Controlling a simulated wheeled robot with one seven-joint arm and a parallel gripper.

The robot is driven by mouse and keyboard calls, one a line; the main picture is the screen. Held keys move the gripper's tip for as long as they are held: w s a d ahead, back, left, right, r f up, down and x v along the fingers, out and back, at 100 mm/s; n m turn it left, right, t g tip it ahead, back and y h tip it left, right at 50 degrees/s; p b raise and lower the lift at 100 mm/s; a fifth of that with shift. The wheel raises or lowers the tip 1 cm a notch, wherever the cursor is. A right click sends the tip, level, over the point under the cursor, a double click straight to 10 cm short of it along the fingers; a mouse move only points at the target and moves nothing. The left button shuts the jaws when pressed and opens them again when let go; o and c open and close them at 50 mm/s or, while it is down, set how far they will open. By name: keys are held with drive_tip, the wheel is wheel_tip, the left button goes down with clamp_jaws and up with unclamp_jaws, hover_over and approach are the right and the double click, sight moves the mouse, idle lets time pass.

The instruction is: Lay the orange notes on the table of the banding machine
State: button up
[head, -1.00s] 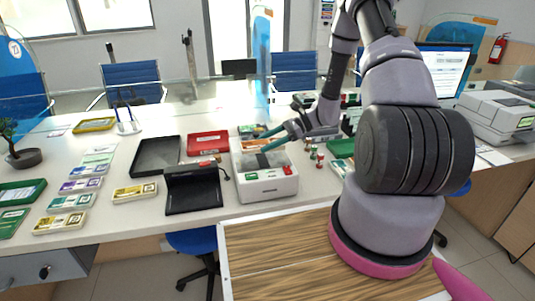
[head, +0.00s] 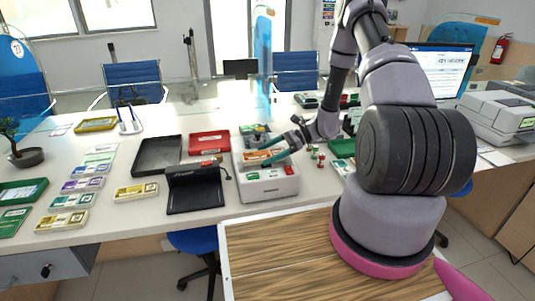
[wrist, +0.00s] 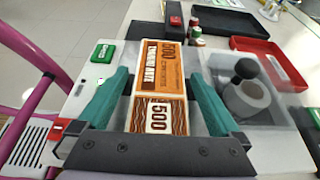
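The orange notes (wrist: 157,75), a banded bundle marked 500, lie on the pale table of the banding machine (head: 270,187). In the head view the orange notes (head: 256,156) show partly behind my fingers. My gripper (wrist: 160,80) is open, with one teal finger on each side of the bundle and a grey gap showing on both sides. In the head view my gripper (head: 270,151) is low over the top of the machine. The undersides of the notes are hidden.
Several other note bundles lie farther left. Small stamps (head: 318,158) stand right.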

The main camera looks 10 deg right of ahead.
drive_tip(key=shift+r, duration=0.15)
drive_tip(key=v, duration=1.2)
drive_tip(key=s+a+r+n+h, duration=0.2)
drive_tip(key=s+r+n+h, duration=0.15)
drive_tip(key=r, duration=0.75)
drive_tip(key=s+a+r+n+h, duration=0.2)
drive_tip(key=s+r+n+h, duration=0.15)
drive_tip(key=r, duration=0.85)
drive_tip(key=s+a+r+n+t+h, duration=0.1)
drive_tip(key=s+r+n+t+h, duration=0.3)
drive_tip(key=s+r, duration=1)
drive_tip(key=s+n+t, duration=0.1)
drive_tip(key=n+t, duration=0.1)
drive_tip(key=t, duration=0.1)
drive_tip(key=shift+s+a+r+n+h, duration=0.2)
drive_tip(key=shift+r+n+h, duration=0.1)
drive_tip(key=shift+n, duration=0.1)
